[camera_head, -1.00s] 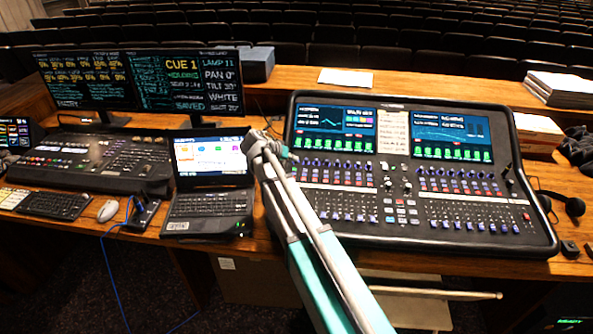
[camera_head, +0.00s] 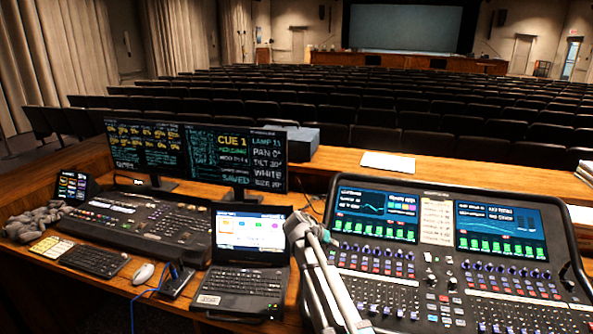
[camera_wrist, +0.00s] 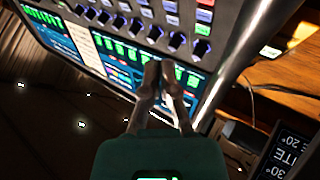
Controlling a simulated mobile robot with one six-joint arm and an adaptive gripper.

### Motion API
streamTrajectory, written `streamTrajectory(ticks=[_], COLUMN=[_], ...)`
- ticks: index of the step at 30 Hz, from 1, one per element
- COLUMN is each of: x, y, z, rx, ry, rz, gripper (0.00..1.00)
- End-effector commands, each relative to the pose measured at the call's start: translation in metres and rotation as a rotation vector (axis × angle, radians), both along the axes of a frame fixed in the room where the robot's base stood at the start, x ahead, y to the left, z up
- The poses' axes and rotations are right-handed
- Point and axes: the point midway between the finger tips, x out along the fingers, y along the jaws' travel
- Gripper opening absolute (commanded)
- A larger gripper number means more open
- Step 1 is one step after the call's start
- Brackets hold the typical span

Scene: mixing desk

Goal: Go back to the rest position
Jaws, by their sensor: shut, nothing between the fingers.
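In the wrist view, my gripper (camera_wrist: 160,68) is shut and empty. Its two thin fingers lie close together in front of the teal housing, with the mixing console (camera_wrist: 210,62) behind them. In the head view, part of my grey arm rises between the laptop (camera_head: 248,284) and the mixing console (camera_head: 428,290), overlapping the console's left edge. I cannot make out the fingers in that view. A gap between the fingertips and the console cannot be judged.
Two dark monitors (camera_head: 195,155) stand behind the lighting desk (camera_head: 150,226) at left. A keyboard (camera_head: 92,261) and mouse (camera_head: 143,273) lie at front left. A white paper (camera_head: 388,164) lies on the ledge behind. Rows of seats (camera_head: 400,112) fill the hall beyond.

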Motion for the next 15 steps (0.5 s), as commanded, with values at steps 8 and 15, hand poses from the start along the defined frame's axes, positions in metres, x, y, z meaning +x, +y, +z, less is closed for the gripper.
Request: streamTrajectory(ticks=[8, 15], x=[-0.081, -0.178], y=[-0.022, -0.028], z=[-0.026, -0.051], rx=[0.148, 0.374], ry=[0.176, 0.374], rz=[0.039, 0.153], gripper=[0.00, 0.00])
